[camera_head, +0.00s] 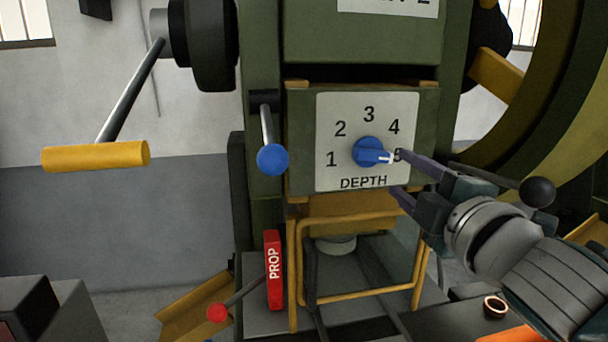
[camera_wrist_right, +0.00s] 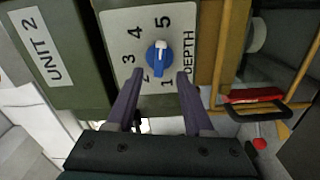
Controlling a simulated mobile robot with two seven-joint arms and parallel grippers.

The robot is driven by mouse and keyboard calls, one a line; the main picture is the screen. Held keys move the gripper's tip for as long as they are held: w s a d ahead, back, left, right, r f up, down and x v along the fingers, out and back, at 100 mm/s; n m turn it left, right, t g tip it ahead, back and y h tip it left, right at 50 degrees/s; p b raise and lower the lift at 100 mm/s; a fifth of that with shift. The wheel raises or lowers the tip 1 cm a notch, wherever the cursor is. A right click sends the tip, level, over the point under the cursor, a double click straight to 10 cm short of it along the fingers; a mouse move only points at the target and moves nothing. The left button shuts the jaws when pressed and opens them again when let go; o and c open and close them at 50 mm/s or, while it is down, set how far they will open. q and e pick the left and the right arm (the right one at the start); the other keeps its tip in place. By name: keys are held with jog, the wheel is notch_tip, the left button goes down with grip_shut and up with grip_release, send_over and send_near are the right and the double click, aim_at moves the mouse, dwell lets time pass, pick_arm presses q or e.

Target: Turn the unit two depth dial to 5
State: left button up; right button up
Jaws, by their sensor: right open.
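The depth dial (camera_head: 368,152) is a blue knob on a white plate (camera_head: 330,108) marked 1 to 5 and DEPTH. Its white pointer mark faces right, toward the 5, which my finger partly covers. In the right wrist view the dial (camera_wrist_right: 158,57) shows with its white mark toward the 5. A UNIT 2 label (camera_wrist_right: 43,47) is on the same green machine. My right gripper (camera_head: 398,172) is open and empty in front of the plate, just right of the knob. In the wrist view its fingers (camera_wrist_right: 160,78) stand apart, short of the knob. My left gripper is out of view.
A blue-ball lever (camera_head: 272,159) hangs left of the plate, and a lever with a yellow handle (camera_head: 95,156) is farther left. A black-ball lever (camera_head: 537,191) is close to my right gripper. A red PROP block (camera_head: 274,270) and a yellow frame (camera_head: 360,295) stand below.

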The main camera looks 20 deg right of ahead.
jog(key=v, duration=0.2)
jog(key=shift+s+a, duration=0.1)
jog(key=shift+s, duration=0.15)
